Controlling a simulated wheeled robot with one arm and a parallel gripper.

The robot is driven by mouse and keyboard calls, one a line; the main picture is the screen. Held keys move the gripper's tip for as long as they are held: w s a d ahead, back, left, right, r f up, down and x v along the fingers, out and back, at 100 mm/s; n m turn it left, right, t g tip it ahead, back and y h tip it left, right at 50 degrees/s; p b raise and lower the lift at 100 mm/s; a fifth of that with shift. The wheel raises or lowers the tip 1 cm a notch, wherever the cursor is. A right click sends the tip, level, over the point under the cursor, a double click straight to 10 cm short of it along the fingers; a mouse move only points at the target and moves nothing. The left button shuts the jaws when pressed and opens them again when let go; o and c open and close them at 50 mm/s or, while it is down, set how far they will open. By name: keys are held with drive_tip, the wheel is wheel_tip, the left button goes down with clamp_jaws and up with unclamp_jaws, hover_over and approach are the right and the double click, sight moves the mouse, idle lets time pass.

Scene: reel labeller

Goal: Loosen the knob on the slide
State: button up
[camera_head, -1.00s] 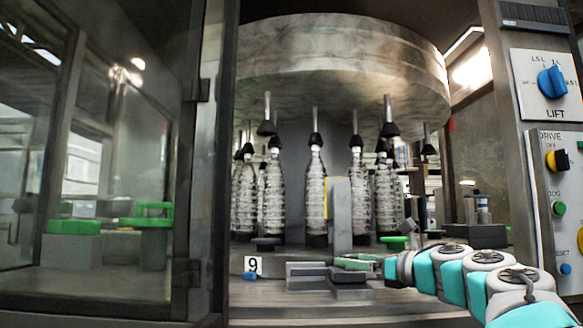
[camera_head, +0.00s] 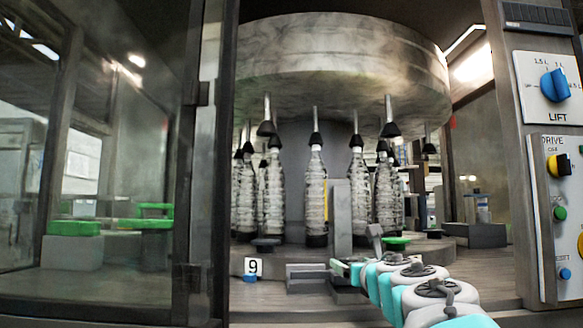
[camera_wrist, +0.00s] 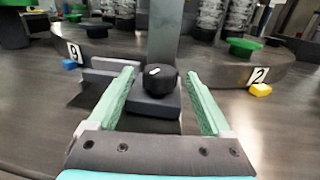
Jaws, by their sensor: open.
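The knob (camera_wrist: 161,81) is a round black knob with a white mark on top. It stands on the dark grey slide block (camera_wrist: 152,104), in front of an upright grey post (camera_wrist: 165,35). My gripper (camera_wrist: 160,76) has two green fingers spread wide in the wrist view, one on each side of the knob with clear gaps. The fingertips reach about level with it. In the head view, my gripper (camera_head: 345,268) is low at the slide's right side, beside the grey rail (camera_head: 305,275). The knob cannot be made out there.
Number plates 9 (camera_wrist: 74,51) and 2 (camera_wrist: 258,76) flank the slide, with a blue tab (camera_wrist: 69,65) and a yellow tab (camera_wrist: 261,90). A green disc (camera_wrist: 245,46) is at the right. A glass door (camera_head: 100,180) is at the left.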

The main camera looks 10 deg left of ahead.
drive_tip(key=shift+a+m+t+h, duration=0.25)
drive_tip(key=shift+m+t+h, duration=0.25)
drive_tip(key=shift+m+h, duration=0.65)
drive_tip(key=h, duration=0.1)
drive_tip(key=m+h, duration=0.1)
drive_tip(key=h, duration=0.1)
drive_tip(key=shift+s+a, duration=0.1)
drive_tip(key=shift+a, duration=0.15)
drive_tip(key=shift+a+f+m+h+b, duration=0.1)
drive_tip(key=shift+m+h+b, duration=0.3)
drive_tip(key=shift+m+h, duration=0.35)
drive_tip(key=shift+a+f+m+h+b, duration=0.1)
drive_tip(key=shift+m+h+b, duration=0.3)
drive_tip(key=shift+h, duration=0.5)
drive_tip(key=shift+r+h, duration=0.15)
drive_tip(key=shift+h, duration=0.25)
drive_tip(key=shift+m+h+b, duration=0.4)
drive_tip(key=shift+m+b, duration=0.1)
